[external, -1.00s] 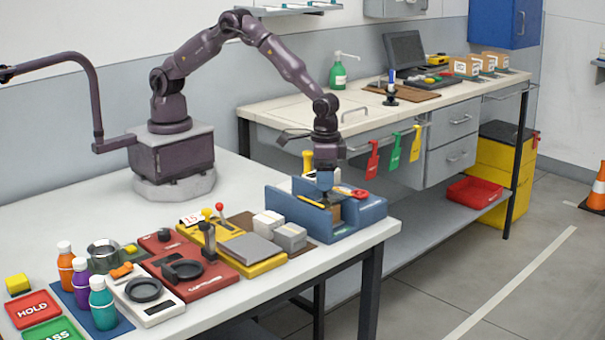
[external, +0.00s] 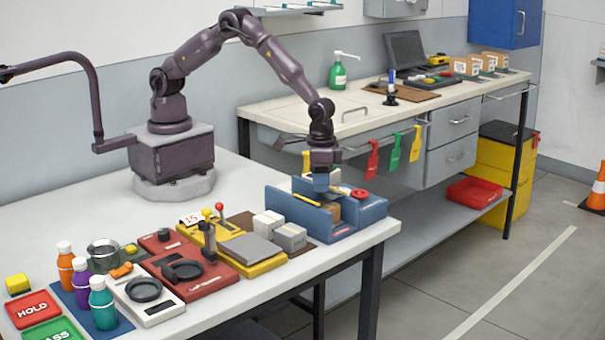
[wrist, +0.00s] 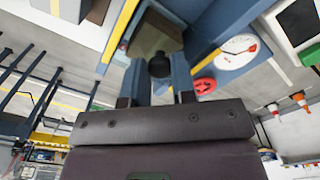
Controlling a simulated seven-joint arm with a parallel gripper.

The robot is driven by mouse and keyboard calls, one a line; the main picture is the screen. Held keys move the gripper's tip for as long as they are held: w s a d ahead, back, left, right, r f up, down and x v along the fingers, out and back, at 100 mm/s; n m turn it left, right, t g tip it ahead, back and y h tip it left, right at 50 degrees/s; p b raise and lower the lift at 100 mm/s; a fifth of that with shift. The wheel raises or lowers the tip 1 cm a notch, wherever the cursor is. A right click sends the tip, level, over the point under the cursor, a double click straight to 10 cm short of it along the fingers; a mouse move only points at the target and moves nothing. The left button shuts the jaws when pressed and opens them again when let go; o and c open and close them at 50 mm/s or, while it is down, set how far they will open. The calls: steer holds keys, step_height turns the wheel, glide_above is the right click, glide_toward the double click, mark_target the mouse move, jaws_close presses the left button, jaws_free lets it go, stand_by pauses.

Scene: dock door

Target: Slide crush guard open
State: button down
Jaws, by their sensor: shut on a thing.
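The blue press-like fixture (external: 365,213) stands near the right end of the white table, with a brown box (external: 331,210) between its low blue front wall (external: 297,213) and its body. I take the knob to be the crush guard's handle. The guard panel itself is mostly hidden by my gripper. A yellow-striped edge (wrist: 122,27) shows beside the box.
A red button (external: 360,194) is on the fixture's top, next to a white round dial (wrist: 238,46). Grey and white blocks (external: 290,237) and a yellow device (external: 250,262) stand close on the left. The table edge is close on the right.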

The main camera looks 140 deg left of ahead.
steer(key=s, duration=0.9)
steer(key=shift+s, duration=0.25)
steer(key=c, duration=0.9)
jaws_free()
steer(key=shift+c, duration=0.2)
step_height(320, 180, up, 13)
